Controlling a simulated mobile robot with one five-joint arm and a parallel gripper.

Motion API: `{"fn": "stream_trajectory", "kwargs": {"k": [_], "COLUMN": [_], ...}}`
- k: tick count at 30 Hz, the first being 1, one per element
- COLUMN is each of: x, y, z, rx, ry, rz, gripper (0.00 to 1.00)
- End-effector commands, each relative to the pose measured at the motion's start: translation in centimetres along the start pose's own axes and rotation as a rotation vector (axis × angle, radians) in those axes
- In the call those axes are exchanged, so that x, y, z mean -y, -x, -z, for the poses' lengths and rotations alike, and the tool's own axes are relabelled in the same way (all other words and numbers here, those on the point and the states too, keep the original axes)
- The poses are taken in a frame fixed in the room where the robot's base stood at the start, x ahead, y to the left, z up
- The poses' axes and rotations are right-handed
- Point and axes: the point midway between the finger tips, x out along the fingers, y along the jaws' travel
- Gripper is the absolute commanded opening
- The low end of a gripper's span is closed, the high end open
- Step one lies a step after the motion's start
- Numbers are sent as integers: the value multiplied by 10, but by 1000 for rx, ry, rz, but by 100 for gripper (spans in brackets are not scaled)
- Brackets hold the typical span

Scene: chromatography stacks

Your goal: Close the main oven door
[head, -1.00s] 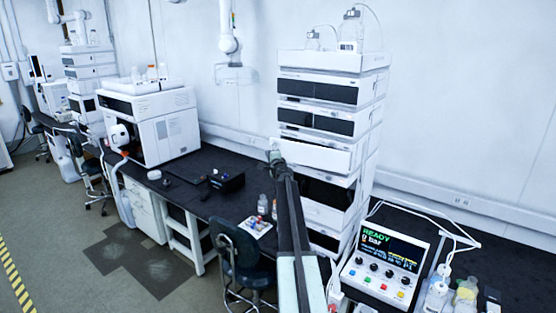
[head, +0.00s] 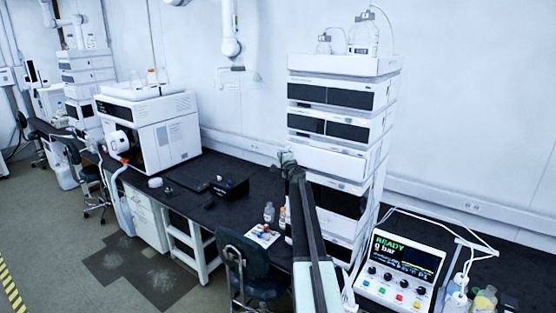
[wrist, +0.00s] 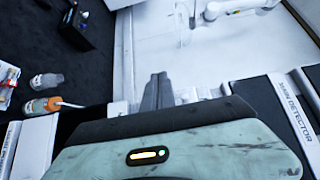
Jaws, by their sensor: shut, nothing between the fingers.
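The main oven door appears to be the plain white panel (head: 332,162) in the middle of the tall instrument stack, below two dark-fronted modules. It looks nearly in line with the stack front; I cannot tell whether a small gap remains. My gripper (head: 287,157) is shut and empty at the panel's left edge, and its arm covers part of the lower stack. I cannot tell whether it touches the panel. In the wrist view my gripper's fingers (wrist: 158,80) are together, with pale surfaces ahead.
A control box with a lit READY screen (head: 402,260) stands right of the stack, with bottles (head: 484,300) beside it. Small bottles (head: 268,212) stand on the bench left of the stack. A dark chair (head: 243,265) is at the bench front.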

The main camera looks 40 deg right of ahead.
Motion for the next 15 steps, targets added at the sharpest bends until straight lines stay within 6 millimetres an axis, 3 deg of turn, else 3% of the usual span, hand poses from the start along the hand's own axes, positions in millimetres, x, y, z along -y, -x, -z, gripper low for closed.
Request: {"fn": "stream_trajectory", "kwargs": {"k": [5, 15], "x": [0, 1], "y": [10, 52], "z": [-12, -91], "rx": [0, 3], "ry": [0, 0], "rz": [0, 0], "gripper": [0, 0]}}
